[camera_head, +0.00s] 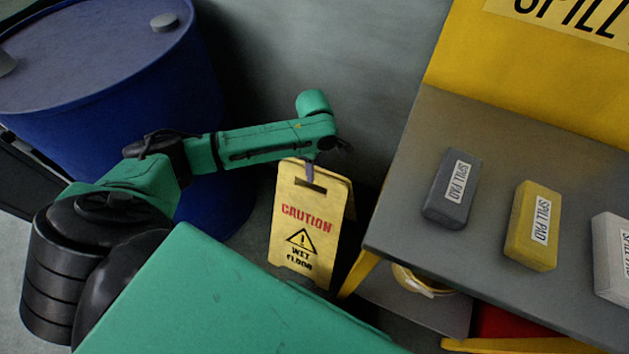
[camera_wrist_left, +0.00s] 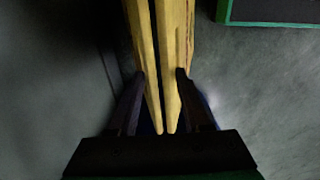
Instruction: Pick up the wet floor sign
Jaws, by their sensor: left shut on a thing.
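The yellow wet floor sign (camera_head: 306,222) stands upright in the head view, between the blue drum and the grey shelf. It reads "CAUTION WET FLOOR" and has a slot near its top. My left gripper (camera_head: 310,170) is at the sign's top edge, shut on it. In the left wrist view the two panels of the sign (camera_wrist_left: 160,60) lie close together between the fingers of my left gripper (camera_wrist_left: 161,75). My right gripper is not in view.
A blue drum (camera_head: 110,95) stands at the left, close behind my left arm. A grey shelf (camera_head: 400,220) on a yellow stand is at the right, holding a dark spill pad (camera_head: 453,188), a yellow one (camera_head: 534,225) and a white one (camera_head: 612,255). A yellow hard-hat-like object (camera_head: 425,284) lies below.

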